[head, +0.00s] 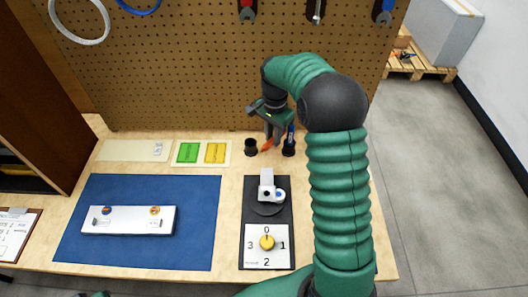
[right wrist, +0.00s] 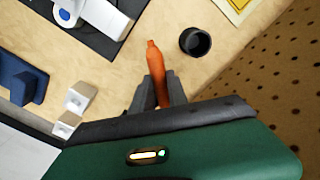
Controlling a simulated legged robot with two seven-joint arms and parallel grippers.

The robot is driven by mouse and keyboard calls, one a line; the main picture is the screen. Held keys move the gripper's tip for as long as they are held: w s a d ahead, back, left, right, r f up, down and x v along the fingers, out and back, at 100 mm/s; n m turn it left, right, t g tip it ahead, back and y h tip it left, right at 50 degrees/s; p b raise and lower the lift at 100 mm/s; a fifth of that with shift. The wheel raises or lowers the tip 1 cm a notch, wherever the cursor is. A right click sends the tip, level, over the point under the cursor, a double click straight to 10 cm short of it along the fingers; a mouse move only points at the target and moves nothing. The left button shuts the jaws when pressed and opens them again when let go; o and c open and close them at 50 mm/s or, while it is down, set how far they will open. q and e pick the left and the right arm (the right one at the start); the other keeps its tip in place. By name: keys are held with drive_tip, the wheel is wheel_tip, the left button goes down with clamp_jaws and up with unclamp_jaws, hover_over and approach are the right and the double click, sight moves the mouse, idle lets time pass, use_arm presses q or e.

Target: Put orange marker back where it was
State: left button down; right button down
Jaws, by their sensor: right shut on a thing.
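My right gripper (head: 272,138) is shut on the orange marker (head: 267,145) near the back of the table. In the right wrist view the orange marker (right wrist: 157,68) sticks out from between the fingertips (right wrist: 158,92). An empty-looking black cup (head: 250,147) stands just left of the marker in the head view. It also shows in the right wrist view (right wrist: 195,41), beside the marker's tip and apart from it.
A tray with green and yellow pieces (head: 202,153) lies left of the cup. A black device with a numbered yellow dial (head: 267,242) stands in front. A blue mat (head: 138,250) holds a white panel (head: 128,220). A pegboard (head: 200,75) rises behind.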

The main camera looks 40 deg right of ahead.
sight(273, 155)
drive_tip(key=f, duration=0.6)
drive_tip(key=shift+w+d+f, duration=0.1)
drive_tip(key=shift+d+f, duration=0.2)
drive_tip(key=shift+f, duration=0.2)
drive_tip(key=c, duration=1.3)
unclamp_jaws()
drive_tip(key=shift+b, duration=0.3)
